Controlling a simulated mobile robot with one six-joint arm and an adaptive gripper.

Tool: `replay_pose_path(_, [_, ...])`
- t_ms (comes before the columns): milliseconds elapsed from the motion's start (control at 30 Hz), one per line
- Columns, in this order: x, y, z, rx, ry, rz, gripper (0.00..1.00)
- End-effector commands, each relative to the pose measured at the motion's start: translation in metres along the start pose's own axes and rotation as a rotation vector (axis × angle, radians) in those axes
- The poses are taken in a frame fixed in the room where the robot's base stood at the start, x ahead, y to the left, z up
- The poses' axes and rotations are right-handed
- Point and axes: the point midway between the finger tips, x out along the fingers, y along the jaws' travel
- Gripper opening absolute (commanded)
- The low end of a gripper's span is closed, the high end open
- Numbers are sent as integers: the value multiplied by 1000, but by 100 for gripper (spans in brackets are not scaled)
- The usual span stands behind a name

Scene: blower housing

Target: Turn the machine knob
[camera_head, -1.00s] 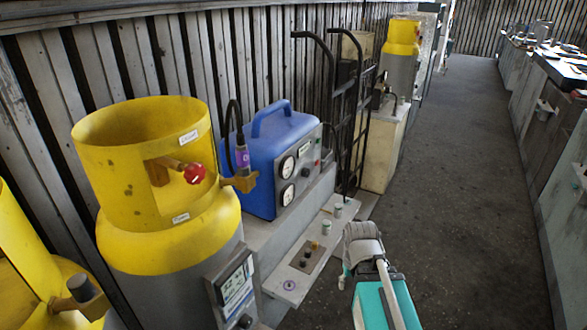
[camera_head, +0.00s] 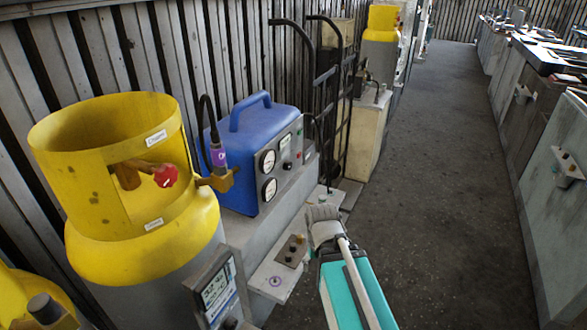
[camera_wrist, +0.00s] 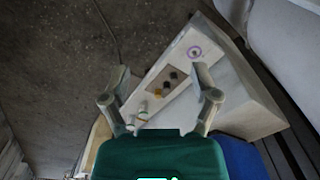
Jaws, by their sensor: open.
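A pale control panel (camera_head: 268,270) slopes out low along the front of the machine. It carries a small brown plate (camera_head: 284,257) with several small knobs (camera_head: 293,249), and a purple ring mark near its close end. In the wrist view the brown plate (camera_wrist: 152,85) with dark and yellow knobs (camera_wrist: 174,75) shows between my fingers, with the purple ring (camera_wrist: 194,52) beyond. Two pale green-topped knobs (camera_wrist: 142,112) are closer to my palm. My gripper (camera_wrist: 160,72) is open and empty, apart from the panel. In the head view it (camera_head: 322,218) hangs over the panel's far part, hiding some of it.
A blue machine (camera_head: 240,150) with gauges stands behind the panel. A yellow-topped cylinder (camera_head: 140,250) with a red knob (camera_head: 166,175) is at left. A black hand truck (camera_head: 330,110) stands farther back. The floor (camera_head: 440,200) on the right is clear.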

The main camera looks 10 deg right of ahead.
Motion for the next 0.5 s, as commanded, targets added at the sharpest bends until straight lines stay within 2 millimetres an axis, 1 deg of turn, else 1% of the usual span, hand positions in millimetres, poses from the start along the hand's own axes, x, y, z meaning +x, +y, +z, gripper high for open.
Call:
replay_pose_path(100, [6, -2, -12, -28, 9, -39, 92])
replay_pose_path(133, [8, -13, -17, -35, 13, -54, 92])
replay_pose_path(167, [10, -17, -22, -48, 18, -73, 92])
replay_pose_path(267, [18, -22, -42, -107, 44, -150, 92])
replay_pose_path(367, [25, -26, -70, -185, 92, -249, 92])
replay_pose_path(467, [30, -29, -103, -274, 166, -360, 92])
replay_pose_path(500, [32, -29, -116, -309, 202, -405, 92])
